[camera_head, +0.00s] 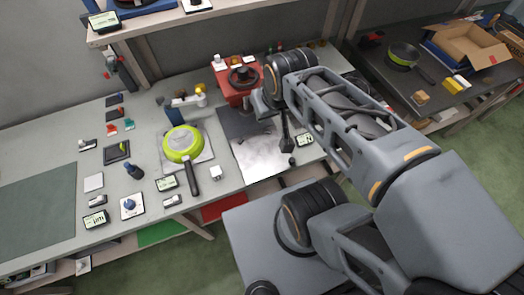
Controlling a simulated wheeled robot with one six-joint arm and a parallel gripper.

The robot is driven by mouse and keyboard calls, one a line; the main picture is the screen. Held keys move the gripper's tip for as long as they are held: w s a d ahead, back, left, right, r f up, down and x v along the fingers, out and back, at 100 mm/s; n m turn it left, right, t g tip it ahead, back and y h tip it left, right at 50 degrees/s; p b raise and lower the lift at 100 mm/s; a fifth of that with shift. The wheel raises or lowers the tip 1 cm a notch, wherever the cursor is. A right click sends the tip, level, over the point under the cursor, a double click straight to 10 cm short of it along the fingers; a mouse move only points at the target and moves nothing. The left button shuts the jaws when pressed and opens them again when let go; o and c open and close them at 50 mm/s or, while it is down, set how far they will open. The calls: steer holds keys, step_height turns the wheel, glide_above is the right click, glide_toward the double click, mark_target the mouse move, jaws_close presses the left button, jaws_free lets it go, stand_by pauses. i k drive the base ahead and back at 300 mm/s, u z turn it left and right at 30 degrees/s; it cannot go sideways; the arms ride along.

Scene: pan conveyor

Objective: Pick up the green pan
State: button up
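The green pan (183,143) sits on a light square plate on the grey workbench, left of the picture's middle. Its lime-green round part faces up, and its black handle points toward the bench's front edge. My gripper (289,150) is to the right of the pan, well apart from it, over the right part of the bench near a dark-and-white sheet. It looks small and dark, and my arm partly covers this area. Whether its fingers are open or shut is unclear. I see nothing held in it.
A red machine with a black wheel (243,77) stands behind, right of the pan. A small clamp-like device (188,101) stands just behind the pan. A dark bottle (135,171) and small boxes lie left of it.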

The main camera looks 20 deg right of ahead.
mark_target(182, 143)
steer(key=u, duration=0.05)
steer(key=k, duration=1)
steer(key=u, duration=1.75)
steer(key=i, duration=1.1)
steer(key=z, duration=1.4)
